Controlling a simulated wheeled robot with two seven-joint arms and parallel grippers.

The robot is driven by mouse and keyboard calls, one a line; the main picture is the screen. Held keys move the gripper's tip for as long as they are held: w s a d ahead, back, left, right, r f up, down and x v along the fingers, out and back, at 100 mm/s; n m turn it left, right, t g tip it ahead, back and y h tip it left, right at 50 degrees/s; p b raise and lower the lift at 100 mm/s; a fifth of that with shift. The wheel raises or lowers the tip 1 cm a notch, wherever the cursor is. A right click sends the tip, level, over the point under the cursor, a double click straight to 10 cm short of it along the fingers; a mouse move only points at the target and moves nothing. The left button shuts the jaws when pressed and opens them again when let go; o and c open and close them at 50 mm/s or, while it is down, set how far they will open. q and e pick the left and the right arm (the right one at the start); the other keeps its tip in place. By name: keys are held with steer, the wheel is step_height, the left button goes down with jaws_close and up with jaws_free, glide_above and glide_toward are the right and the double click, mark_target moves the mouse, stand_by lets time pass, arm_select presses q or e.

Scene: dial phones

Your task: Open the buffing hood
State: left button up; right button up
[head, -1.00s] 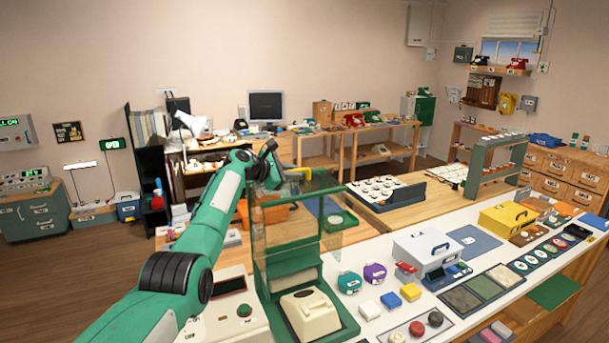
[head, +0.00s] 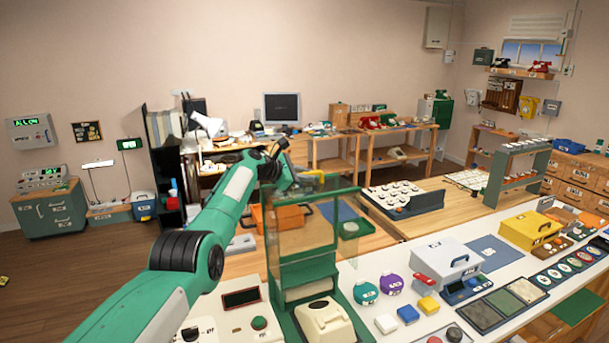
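The buffing hood (head: 292,272) is a green box with clear see-through panels, standing on the white counter in the lower middle of the head view. My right gripper is not in view.
On the counter right of the hood are teal and purple round cases (head: 366,292), small coloured blocks (head: 408,314) and a white toolbox (head: 446,262). A cream panel with a green button (head: 259,323) is to its left. An orange bin (head: 280,219) stands behind.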

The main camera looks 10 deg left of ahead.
arm_select(q)
steer(key=o, duration=0.4)
steer(key=shift+f, duration=0.2)
steer(key=shift+c, duration=0.2)
steer(key=shift+r, duration=0.1)
steer(key=shift+b+v, duration=0.45)
steer(key=shift+v, duration=0.9)
step_height(320, 180, up, 3)
steer(key=b, duration=0.5)
glide_above(269, 194)
steer(key=shift+r, duration=0.2)
steer(key=shift+s+a+r, duration=0.2)
steer(key=shift+s+a, duration=0.05)
steer(key=shift+s, duration=0.05)
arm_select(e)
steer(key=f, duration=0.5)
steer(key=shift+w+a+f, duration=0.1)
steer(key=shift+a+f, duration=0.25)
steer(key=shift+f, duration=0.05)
